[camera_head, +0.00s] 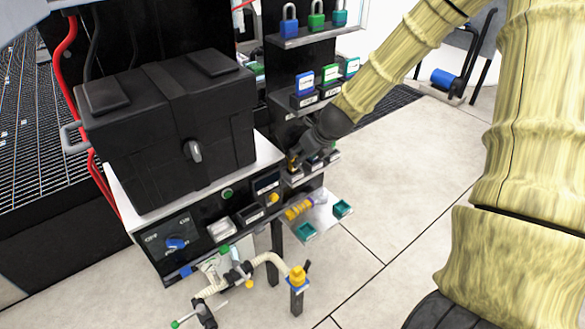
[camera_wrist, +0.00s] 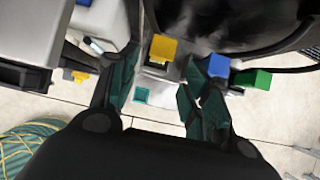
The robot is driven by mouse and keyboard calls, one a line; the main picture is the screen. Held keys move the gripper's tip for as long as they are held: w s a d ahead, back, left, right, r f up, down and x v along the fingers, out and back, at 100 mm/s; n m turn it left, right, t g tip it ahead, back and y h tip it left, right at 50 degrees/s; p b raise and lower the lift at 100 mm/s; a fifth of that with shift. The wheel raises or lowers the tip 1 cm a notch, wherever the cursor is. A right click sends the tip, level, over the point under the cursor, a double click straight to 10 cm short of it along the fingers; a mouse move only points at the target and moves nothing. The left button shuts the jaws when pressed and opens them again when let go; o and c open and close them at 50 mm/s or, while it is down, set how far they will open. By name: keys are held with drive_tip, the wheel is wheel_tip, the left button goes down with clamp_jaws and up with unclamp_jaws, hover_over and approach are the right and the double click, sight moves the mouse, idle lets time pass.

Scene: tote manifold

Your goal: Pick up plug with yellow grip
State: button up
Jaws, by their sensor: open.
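The plug with the yellow grip (camera_wrist: 163,48) shows in the wrist view as a yellow block just beyond the gap between my fingertips, nearer the left finger. My gripper (camera_wrist: 160,76) is open, with a finger on each side and nothing held. I cannot tell how far the fingers are from the grip in depth. In the head view my gripper (camera_head: 296,160) points down at the lowest shelf of the rack, and a small yellow bit of the plug (camera_head: 291,159) shows there, mostly hidden by the fingers.
Blue (camera_wrist: 219,66) and green (camera_wrist: 254,79) grips stand right of the yellow one, the blue close to my right finger. Padlocks (camera_head: 316,20) and tags (camera_head: 330,74) fill the shelves above. A black case (camera_head: 165,130) sits left. A low tray (camera_head: 322,214) lies below.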

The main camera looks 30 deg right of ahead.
drive_tip(key=shift+w, duration=0.7)
drive_tip(key=shift+b+x, duration=0.35)
drive_tip(key=shift+x, duration=2.2)
drive_tip(key=shift+a, duration=0.1)
clamp_jaws()
